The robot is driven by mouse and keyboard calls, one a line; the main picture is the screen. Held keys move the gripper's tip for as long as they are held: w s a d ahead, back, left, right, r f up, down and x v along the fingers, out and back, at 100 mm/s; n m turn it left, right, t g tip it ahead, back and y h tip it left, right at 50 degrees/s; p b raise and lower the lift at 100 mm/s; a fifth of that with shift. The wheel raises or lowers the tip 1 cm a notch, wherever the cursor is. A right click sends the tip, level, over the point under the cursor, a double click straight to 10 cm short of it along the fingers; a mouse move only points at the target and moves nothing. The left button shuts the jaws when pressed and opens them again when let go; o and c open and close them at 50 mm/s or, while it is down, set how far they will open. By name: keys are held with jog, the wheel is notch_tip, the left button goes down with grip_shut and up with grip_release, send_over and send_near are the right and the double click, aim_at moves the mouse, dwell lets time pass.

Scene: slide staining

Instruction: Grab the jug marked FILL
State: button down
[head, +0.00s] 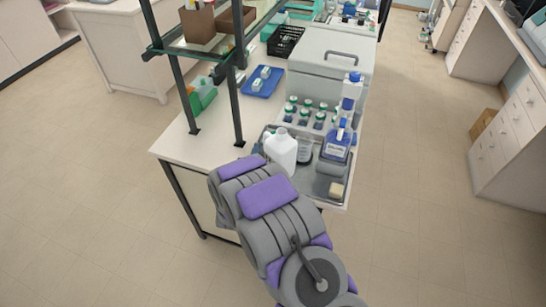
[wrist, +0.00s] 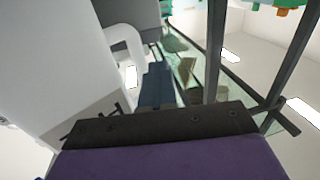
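A white jug (head: 282,150) stands on a grey tray (head: 320,188) at the near end of the bench in the head view. No FILL marking is readable on it. My arm is in front of the bench, close to the jug's lower left; my gripper's fingertips cannot be made out there. In the wrist view, a dark bar with a purple edge, part of my gripper (wrist: 150,128), crosses the bottom. A large white body with a curved handle (wrist: 128,42) is close on the left, probably the jug. Contact cannot be told.
A blue-labelled bottle (head: 336,146) and a clear beaker (head: 305,152) stand right of the jug. Several small green-capped bottles (head: 307,112) stand behind. Dark shelf posts (head: 235,110) rise to the left. A white box (head: 325,65) is farther back.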

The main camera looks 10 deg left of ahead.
jog(key=c, duration=1.8)
grip_release()
jog(key=shift+d, duration=0.1)
jog(key=shift+c, duration=0.2)
jog(key=o, duration=0.3)
jog(key=shift+o, duration=0.7)
